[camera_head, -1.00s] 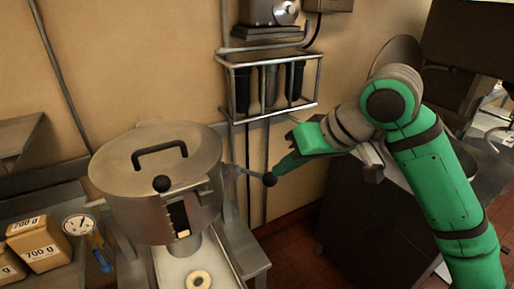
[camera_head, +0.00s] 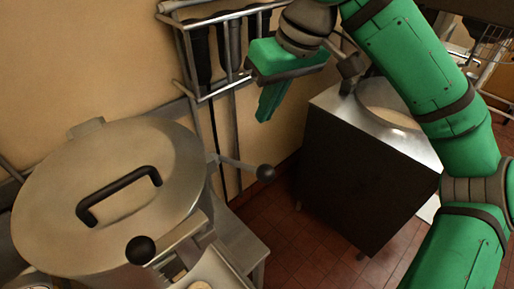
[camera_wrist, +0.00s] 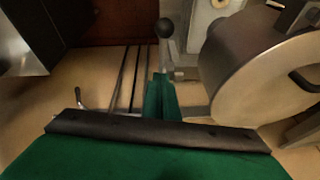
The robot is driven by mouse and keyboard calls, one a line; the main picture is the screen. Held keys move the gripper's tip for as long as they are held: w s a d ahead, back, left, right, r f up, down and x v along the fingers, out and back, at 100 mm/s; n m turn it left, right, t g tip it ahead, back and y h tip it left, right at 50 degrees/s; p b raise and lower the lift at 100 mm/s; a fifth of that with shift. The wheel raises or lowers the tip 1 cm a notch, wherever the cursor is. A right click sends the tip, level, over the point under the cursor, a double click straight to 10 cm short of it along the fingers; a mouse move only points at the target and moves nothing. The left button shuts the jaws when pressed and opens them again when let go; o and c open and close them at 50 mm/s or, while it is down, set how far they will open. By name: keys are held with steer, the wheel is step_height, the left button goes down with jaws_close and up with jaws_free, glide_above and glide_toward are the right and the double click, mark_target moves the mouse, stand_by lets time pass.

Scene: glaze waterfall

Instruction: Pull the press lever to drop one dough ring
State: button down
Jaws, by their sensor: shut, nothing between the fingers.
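The press is a round steel drum (camera_head: 60,215) with a black lid handle, at the left of the head view. Its side lever (camera_head: 238,164) sticks out to the right and ends in a black ball knob (camera_head: 265,172). My gripper (camera_head: 265,116) is shut and empty, pointing down above the knob and apart from it in the picture. In the wrist view the shut green fingers (camera_wrist: 160,82) point towards a black ball knob (camera_wrist: 164,28), with the drum (camera_wrist: 265,75) to the right. A dough ring (camera_head: 201,285) shows partly at the bottom edge of the head view.
A second black ball (camera_head: 140,250) stands at the press's front. A dark cabinet (camera_head: 350,175) with a steel top stands to the right. Tiled floor lies between press and cabinet.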

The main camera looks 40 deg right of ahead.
steer(key=shift+f, duration=0.15)
steer(key=f, duration=0.7)
steer(key=w+f, duration=0.1)
steer(key=f, duration=0.2)
steer(key=shift+a+f, duration=0.35)
steer(key=shift+a, duration=0.05)
steer(key=shift+s+a+f, duration=0.1)
steer(key=shift+s+f, duration=0.25)
steer(key=shift+s, duration=0.15)
steer(key=shift+f, duration=0.15)
